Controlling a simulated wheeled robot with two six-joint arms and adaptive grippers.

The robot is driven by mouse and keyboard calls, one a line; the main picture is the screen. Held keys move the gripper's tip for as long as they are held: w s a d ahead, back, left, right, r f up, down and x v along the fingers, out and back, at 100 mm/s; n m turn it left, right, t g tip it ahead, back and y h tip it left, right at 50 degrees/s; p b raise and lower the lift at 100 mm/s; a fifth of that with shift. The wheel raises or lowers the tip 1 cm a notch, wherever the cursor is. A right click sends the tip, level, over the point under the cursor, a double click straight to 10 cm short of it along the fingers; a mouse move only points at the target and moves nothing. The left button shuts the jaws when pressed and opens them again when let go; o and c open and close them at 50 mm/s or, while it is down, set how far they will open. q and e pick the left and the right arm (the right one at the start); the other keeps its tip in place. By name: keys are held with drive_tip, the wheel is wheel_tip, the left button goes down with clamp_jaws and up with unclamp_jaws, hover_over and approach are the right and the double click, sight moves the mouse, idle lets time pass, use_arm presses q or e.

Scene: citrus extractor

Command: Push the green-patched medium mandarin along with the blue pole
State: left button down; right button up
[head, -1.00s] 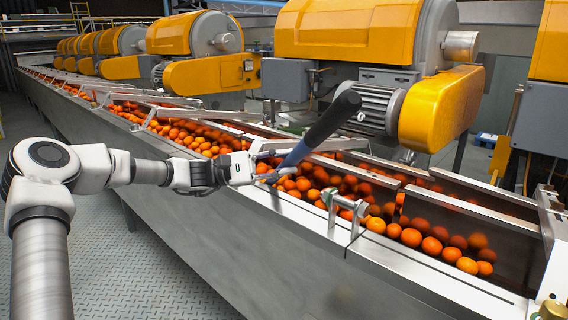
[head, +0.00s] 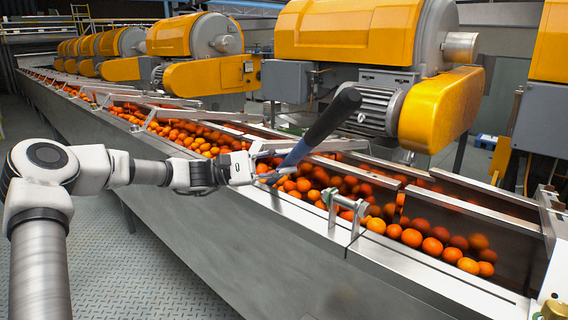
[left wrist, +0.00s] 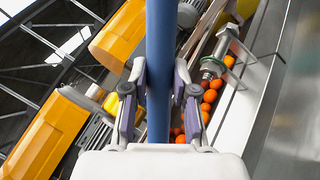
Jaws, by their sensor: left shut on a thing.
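My left gripper (head: 268,175) is shut on the blue pole (head: 296,152) above the near edge of the fruit channel. The pole slants up to the right and ends in a thick dark grip (head: 332,117). In the left wrist view the pole (left wrist: 159,50) runs upright between the two fingers (left wrist: 160,88). The pole's lower end is hard to make out behind the gripper. Many orange mandarins (head: 411,237) lie in the channel below and beyond it. I cannot make out a green patch on any of them. My right gripper is out of view.
The steel channel has a broad near rim (head: 300,212) and several metal dividers. A bracket with a round bar (head: 345,203) stands on the rim right of my gripper. Yellow machines with motors (head: 375,105) stand behind. Open floor (head: 160,270) lies in front.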

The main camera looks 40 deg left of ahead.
use_arm(q)
drive_tip(key=shift+r, duration=0.1)
drive_tip(key=shift+w+d+r+p, duration=0.15)
drive_tip(key=shift+d+r+p, duration=0.15)
drive_tip(key=shift+r, duration=0.45)
drive_tip(key=shift+w+d+r+p, duration=0.15)
drive_tip(key=shift+d+r, duration=0.25)
drive_tip(key=shift+r, duration=0.3)
wheel_tip(320, 180, up, 9)
drive_tip(key=p, duration=0.6)
